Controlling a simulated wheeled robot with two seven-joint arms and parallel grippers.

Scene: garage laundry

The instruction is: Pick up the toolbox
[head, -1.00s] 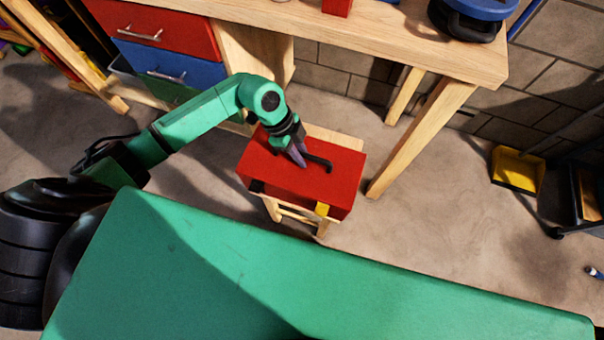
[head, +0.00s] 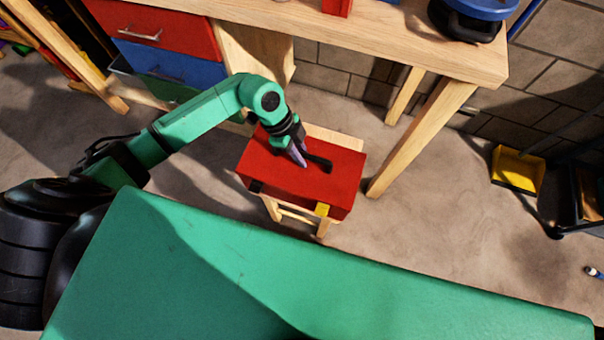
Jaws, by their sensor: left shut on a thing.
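The red toolbox (head: 285,180) sits on a small wooden stool (head: 325,228) in the middle of the head view. It has a black handle (head: 322,163) on its lid and yellow and black latches on its front side. My left gripper (head: 301,160) reaches down from the upper left and is shut on the toolbox handle. The fingers hide part of the handle. The toolbox appears to rest on the stool top. My right gripper is not in view.
A wooden workbench (head: 400,45) stands behind the stool, its leg (head: 420,135) close to the toolbox's right. Red and blue drawers (head: 170,62) are at the upper left. A yellow dustpan (head: 517,170) is at the right.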

